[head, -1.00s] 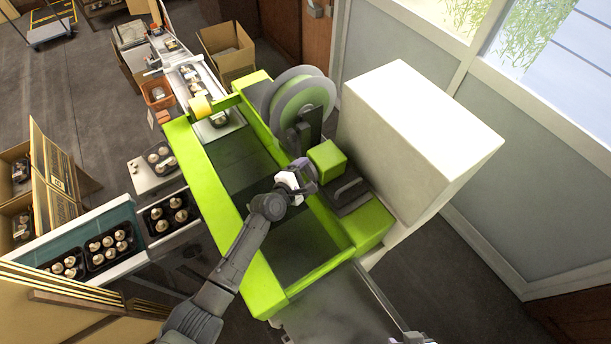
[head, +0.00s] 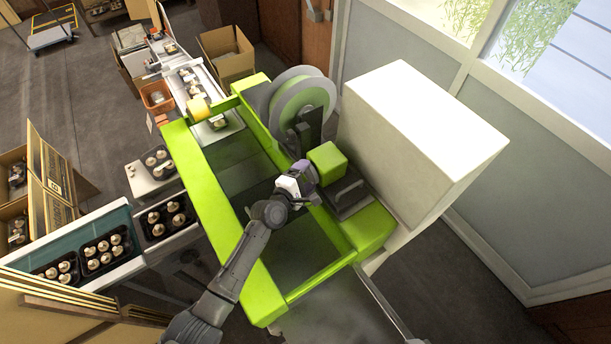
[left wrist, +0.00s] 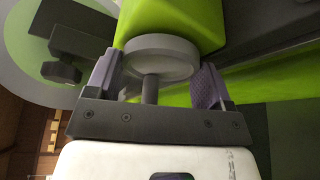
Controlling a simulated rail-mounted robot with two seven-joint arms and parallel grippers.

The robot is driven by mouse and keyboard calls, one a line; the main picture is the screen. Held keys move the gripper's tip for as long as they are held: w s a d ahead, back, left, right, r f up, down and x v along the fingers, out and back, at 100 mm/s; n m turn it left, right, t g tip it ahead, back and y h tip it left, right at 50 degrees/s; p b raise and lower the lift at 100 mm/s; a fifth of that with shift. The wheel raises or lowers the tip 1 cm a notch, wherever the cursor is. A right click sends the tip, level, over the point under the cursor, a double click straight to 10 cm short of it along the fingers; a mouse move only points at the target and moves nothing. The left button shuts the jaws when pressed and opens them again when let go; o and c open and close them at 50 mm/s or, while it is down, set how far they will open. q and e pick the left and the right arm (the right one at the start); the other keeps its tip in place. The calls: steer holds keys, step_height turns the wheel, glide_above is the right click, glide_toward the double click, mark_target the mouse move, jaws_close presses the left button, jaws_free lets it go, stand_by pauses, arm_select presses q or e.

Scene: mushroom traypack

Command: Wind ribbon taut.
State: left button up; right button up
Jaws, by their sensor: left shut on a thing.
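My left gripper (head: 308,174) reaches over the green machine (head: 192,178) to the small green block (head: 327,160) beside the reel. In the left wrist view, its two purple fingers (left wrist: 158,84) are shut on a round grey knob (left wrist: 160,56), one on each side. The knob sits on a short shaft in front of the green block. In the head view the gripper hides the knob. The ribbon reel (head: 305,104), a large grey disc with a green face, stands upright behind the block. I cannot make out how tight the ribbon is. My right gripper is not in view.
A big white cabinet (head: 415,140) stands right of the machine. A dark lever plate (head: 348,193) lies near the block. Mushroom trays (head: 103,252) rest on the conveyor at left, with cardboard boxes (head: 228,55) behind.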

arm_select(q)
steer(key=o, duration=0.9)
steer(key=shift+s+a+r, duration=0.1)
steer(key=shift+s+a, duration=0.1)
steer(key=shift+s, duration=0.2)
steer(key=v, duration=1.1)
steer(key=shift+s+a, duration=0.1)
steer(key=shift+a, duration=0.05)
steer(key=shift+v, duration=0.8)
